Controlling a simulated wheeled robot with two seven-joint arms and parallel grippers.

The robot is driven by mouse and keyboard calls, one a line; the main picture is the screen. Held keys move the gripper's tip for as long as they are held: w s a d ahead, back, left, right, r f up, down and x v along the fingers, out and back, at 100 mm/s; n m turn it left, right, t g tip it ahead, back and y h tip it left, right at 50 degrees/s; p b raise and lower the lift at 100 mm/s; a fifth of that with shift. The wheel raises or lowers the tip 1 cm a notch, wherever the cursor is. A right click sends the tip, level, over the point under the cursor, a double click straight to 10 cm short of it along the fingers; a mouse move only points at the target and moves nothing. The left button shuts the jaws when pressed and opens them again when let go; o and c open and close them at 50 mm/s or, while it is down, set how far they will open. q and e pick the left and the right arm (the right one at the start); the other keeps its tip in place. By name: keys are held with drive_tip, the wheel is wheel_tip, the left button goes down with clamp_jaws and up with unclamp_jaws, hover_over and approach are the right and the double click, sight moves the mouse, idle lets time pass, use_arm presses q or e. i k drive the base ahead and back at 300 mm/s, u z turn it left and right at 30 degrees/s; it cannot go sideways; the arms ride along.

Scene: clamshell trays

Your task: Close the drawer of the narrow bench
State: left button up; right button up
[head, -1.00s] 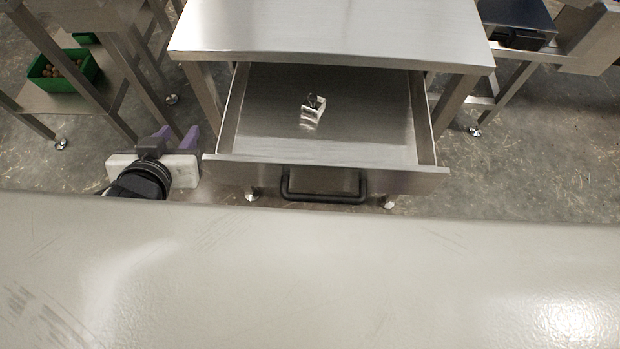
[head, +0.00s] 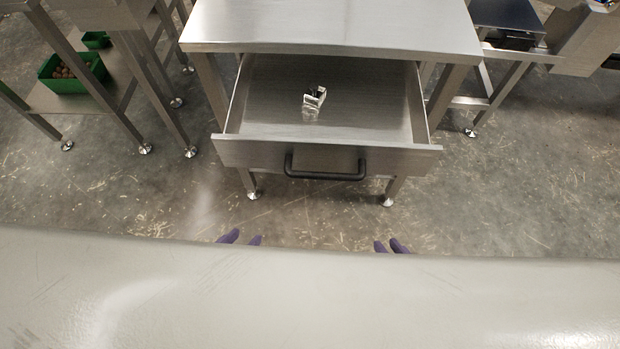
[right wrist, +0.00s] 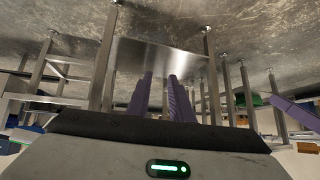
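The narrow bench (head: 330,28) is a steel table straight ahead in the head view. Its drawer (head: 328,155) is pulled well out toward me, with a black bar handle (head: 325,176) on the front. A small shiny box-like item (head: 314,97) lies inside the drawer. My left gripper (head: 241,239) and my right gripper (head: 389,246) show only purple fingertips, low in front of the drawer and short of its handle. Each pair of fingertips is apart and empty. The rest of both is hidden. In the right wrist view the right gripper's fingers (right wrist: 161,78) point toward the bench, with a gap between them.
A rack on the left holds a green bin (head: 74,72) with round brown items. Another bench with a dark tray (head: 507,14) stands at the back right. The concrete floor (head: 530,190) is clear on both sides of the drawer.

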sight(371, 119)
drive_tip(key=u, duration=0.65)
drive_tip(key=i, duration=0.15)
drive_tip(key=z, duration=1.95)
drive_tip(key=k, duration=0.85)
drive_tip(key=u, duration=0.7)
